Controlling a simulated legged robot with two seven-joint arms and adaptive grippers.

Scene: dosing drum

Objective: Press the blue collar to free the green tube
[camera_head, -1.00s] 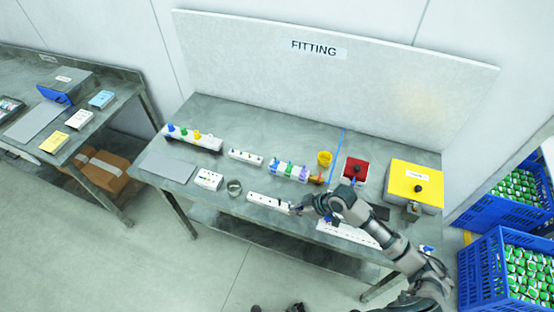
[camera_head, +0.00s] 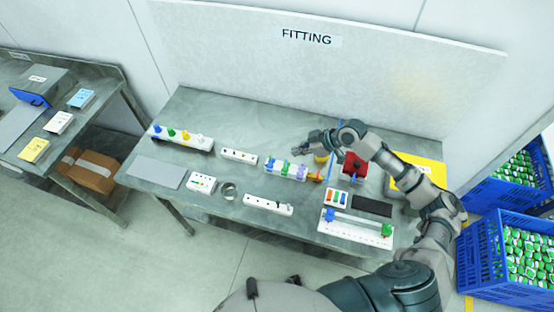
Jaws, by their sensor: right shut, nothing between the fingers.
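A white fitting block (camera_head: 277,175) stands mid-table with blue, green and purple pieces on top and an orange end at its right. A long white base (camera_head: 353,234) at the front right carries a blue piece (camera_head: 330,215) and a green piece (camera_head: 387,229) at its ends. Which of these is the blue collar or the green tube I cannot tell at this size. My right gripper (camera_head: 305,147) is shut and empty, above and behind the fitting block, apart from it as far as I can see. My left gripper is not in view.
A peg rack (camera_head: 181,142), small white blocks and a metal ring (camera_head: 229,191) lie leftward. Blue crates (camera_head: 506,251) stand right.

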